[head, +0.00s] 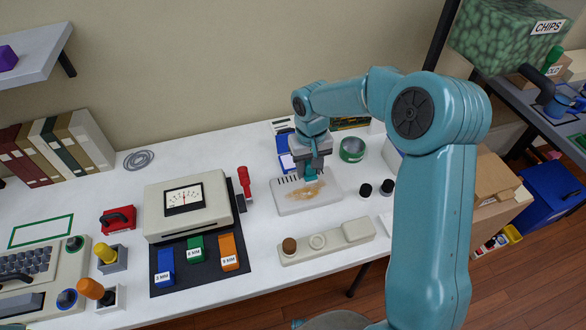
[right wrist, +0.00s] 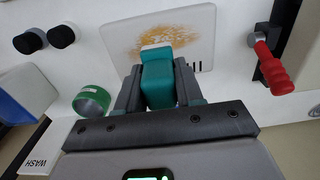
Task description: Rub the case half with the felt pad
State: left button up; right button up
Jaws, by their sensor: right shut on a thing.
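The case half (head: 289,208) is a pale grey plate with slots near its back edge and an orange-brown stain across its middle. It lies on the white table and also shows in the right wrist view (right wrist: 199,45). My right gripper (head: 312,168) is over the back part of the case half, shut on a teal felt pad (right wrist: 157,82). The pad points down at the plate, at the edge of the stain. I cannot tell whether it touches. My left gripper is in neither view.
A red-handled tool (head: 243,178) stands left of the case half, beside a meter box (head: 160,205). Two black knobs (head: 365,190) and a green ring (head: 352,150) are to its right. A beige holder (head: 335,241) lies in front.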

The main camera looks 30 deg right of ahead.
jog(key=shift+d, duration=0.1)
notch_tip(320, 180, down, 6)
jog(key=b, duration=0.4)
jog(key=shift+b, duration=0.4)
jog(key=shift+r, duration=0.1)
jog(key=shift+o, duration=1.1)
grip_shut()
jog(key=shift+f+b, duration=0.45)
jog(key=shift+f, duration=0.2)
